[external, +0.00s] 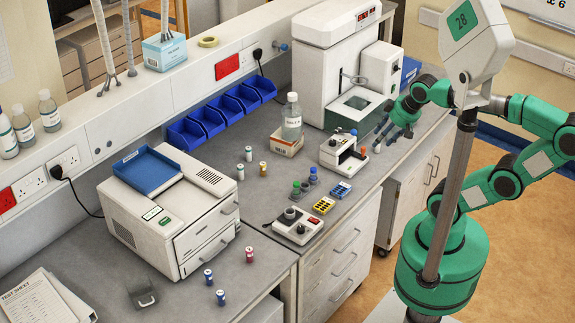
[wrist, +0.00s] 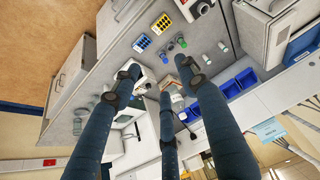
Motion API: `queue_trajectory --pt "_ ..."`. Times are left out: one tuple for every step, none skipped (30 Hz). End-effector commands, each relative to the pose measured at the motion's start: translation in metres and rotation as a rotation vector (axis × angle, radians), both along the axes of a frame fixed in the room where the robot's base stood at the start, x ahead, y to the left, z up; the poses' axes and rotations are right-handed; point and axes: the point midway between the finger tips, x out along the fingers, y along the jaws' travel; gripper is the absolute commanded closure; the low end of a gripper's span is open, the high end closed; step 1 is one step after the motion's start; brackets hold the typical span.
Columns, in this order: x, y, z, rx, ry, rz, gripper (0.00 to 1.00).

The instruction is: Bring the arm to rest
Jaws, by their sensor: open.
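My green arm reaches over the right end of the grey bench, and my gripper (external: 393,132) hangs beside the large white machine with the open front. In the wrist view my gripper (wrist: 160,78) shows three long dark fingers, spread apart with nothing between them. In the external view it is to the right of the small white instrument (external: 343,153), near a few small vials (external: 377,148). Whether any finger touches the bench or the vials cannot be told.
The large white machine (external: 338,55) stands behind my gripper. Blue bins (external: 225,109) line the bench's back. A bottle on a box (external: 291,118), well plates (external: 323,205), a small device (external: 293,226) and a printer-like machine (external: 170,212) stand further left. Floor is clear at right.

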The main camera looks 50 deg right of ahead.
Motion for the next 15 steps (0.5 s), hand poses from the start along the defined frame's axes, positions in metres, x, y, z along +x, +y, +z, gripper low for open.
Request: queue_trajectory --pt "0.000 0.000 0.000 0.000 0.000 0.000 0.57" --pt "0.000 0.000 0.000 0.000 0.000 0.000 0.57" --pt "0.000 0.000 0.000 0.000 0.000 0.000 0.57" --pt "0.000 0.000 0.000 0.000 0.000 0.000 0.57" --pt "0.000 0.000 0.000 0.000 0.000 0.000 0.57" --pt "0.000 0.000 0.000 0.000 0.000 0.000 0.57" --pt "0.000 0.000 -0.001 0.000 0.000 0.000 0.57" --pt "0.000 0.000 -0.002 0.000 0.000 0.000 0.57" --pt "0.001 0.000 -0.004 0.000 0.000 0.000 0.57" --pt "0.001 0.000 -0.006 0.000 0.000 0.000 0.57" --pt "0.001 0.000 -0.008 0.000 0.000 0.000 0.57" --pt "0.001 0.000 -0.012 0.000 0.000 0.000 0.57" --pt "0.001 0.000 -0.015 0.000 0.000 0.000 0.57" --pt "0.001 0.000 -0.018 0.000 0.000 0.000 0.57" --pt "0.001 0.000 -0.023 0.000 0.000 0.000 0.57"
